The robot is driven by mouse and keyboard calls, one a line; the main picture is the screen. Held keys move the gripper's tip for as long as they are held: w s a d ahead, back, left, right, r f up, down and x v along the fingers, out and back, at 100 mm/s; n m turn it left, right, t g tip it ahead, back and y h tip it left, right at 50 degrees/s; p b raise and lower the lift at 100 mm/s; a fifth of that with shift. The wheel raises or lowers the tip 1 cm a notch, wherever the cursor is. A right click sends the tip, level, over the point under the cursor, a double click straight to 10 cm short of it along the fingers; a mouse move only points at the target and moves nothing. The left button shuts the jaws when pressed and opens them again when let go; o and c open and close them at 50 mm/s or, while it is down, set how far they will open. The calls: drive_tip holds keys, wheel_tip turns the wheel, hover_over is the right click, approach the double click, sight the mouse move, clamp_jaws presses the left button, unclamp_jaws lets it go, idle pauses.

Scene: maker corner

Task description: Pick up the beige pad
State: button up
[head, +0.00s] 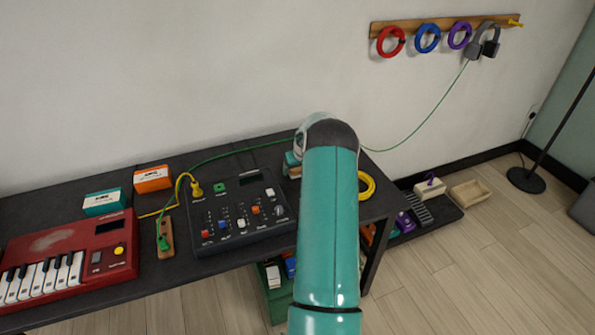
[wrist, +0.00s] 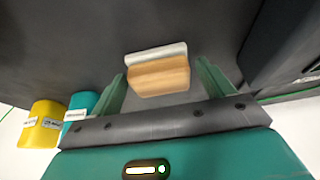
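In the wrist view, a small tan block with a pale grey-white strip along its upper edge (wrist: 158,75) lies on a dark surface; it is the only beige thing there and looks like the beige pad. My gripper (wrist: 161,80) is open, with one green finger on each side of the block. The block shows between and just beyond the fingertips, and I see no finger clearly pressing on it. In the head view my arm hides the gripper, and a bit of tan shows beside the arm at the bench's right end, too small to identify.
The dark bench (head: 150,285) holds a red keyboard (head: 70,258), a black mixer (head: 240,212), teal (head: 103,202) and orange (head: 152,179) boxes and a coil of yellow cable (head: 367,186). A green cable (head: 415,125) runs to the wall rack. A yellow container (wrist: 42,125) shows in the wrist view.

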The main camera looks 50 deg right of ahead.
drive_tip(key=c, duration=0.8)
drive_tip(key=shift+o, duration=0.2)
drive_tip(key=shift+r, duration=0.1)
drive_tip(key=shift+r, duration=0.5)
wheel_tip(320, 180, up, 2)
drive_tip(key=shift+a+r, duration=0.15)
drive_tip(key=shift+r, duration=0.05)
drive_tip(key=s+a+r, duration=0.3)
drive_tip(key=a+r, duration=0.6)
drive_tip(key=a, duration=0.4)
drive_tip(key=shift+a+r, duration=0.2)
drive_tip(key=shift+a, duration=0.05)
